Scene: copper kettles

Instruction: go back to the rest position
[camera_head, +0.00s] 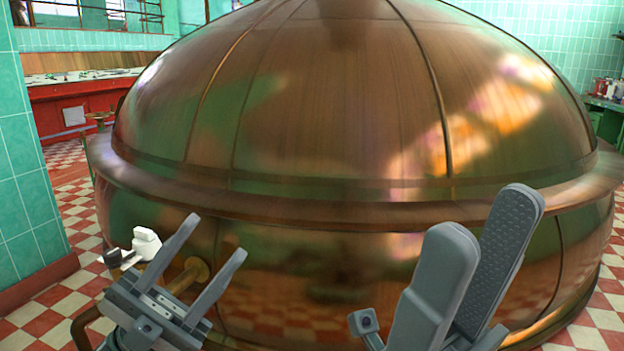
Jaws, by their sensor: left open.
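My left gripper (219,235) is at the lower left, in front of the kettle's lower wall. Its two grey fingers point up and to the right and stand well apart, with nothing between them. My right gripper (490,215) is at the lower right, larger in view. Its two thick grey fingers stand apart, one partly in front of the other, with nothing seen between them. Its base is cut off by the bottom edge.
A large copper kettle (330,110) with a wide rim fills the middle, behind both grippers. A brass pipe (88,322) and a small white fitting (146,243) are beside my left gripper. A green tiled wall (22,190) stands at left. Checkered floor (38,322) shows at both sides.

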